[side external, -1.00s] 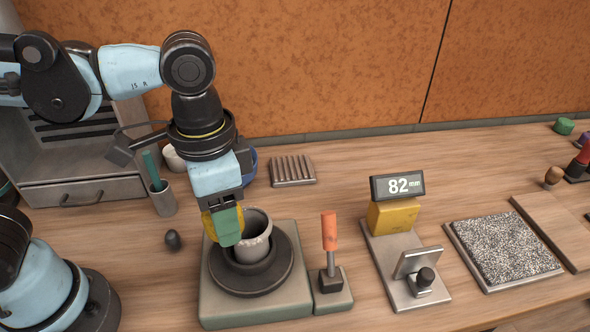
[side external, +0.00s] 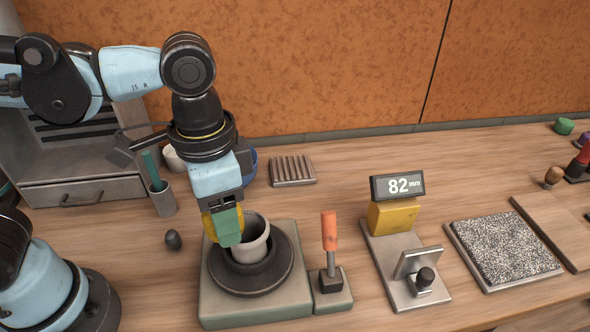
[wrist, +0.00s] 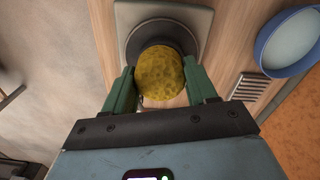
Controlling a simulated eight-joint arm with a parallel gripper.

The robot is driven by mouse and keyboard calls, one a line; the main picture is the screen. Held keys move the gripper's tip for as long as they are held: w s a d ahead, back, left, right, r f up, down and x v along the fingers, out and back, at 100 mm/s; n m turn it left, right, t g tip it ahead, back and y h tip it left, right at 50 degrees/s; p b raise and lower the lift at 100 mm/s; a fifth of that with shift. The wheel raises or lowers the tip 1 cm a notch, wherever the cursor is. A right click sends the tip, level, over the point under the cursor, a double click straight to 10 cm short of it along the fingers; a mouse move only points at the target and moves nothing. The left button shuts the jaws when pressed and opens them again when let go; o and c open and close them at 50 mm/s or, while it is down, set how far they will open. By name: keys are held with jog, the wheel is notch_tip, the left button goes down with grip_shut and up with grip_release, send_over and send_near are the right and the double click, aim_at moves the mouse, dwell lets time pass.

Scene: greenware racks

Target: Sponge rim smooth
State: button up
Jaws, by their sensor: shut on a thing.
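My gripper (side external: 226,234), with green fingers, is shut on a yellow sponge (wrist: 160,74). In the side view the sponge (side external: 208,227) shows mostly behind the near finger. A pale grey clay cup (side external: 254,240) stands upright on the dark round wheel head (side external: 277,278). My gripper and sponge are at the left side of the cup's rim, and the finger hides that part. I cannot tell exactly where the sponge touches. The visible rim looks even. In the wrist view the sponge hides the cup, with the wheel head (wrist: 140,38) beyond it.
A lever with an orange handle (side external: 329,232) stands right of the wheel. Farther right are a gauge reading 82 mm (side external: 397,187) and a speckled tray (side external: 503,250). A blue bowl (wrist: 290,40) and a ribbed grey block (side external: 292,170) lie behind.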

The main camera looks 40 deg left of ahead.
dwell(0.3)
jog(key=shift+r, duration=3.5)
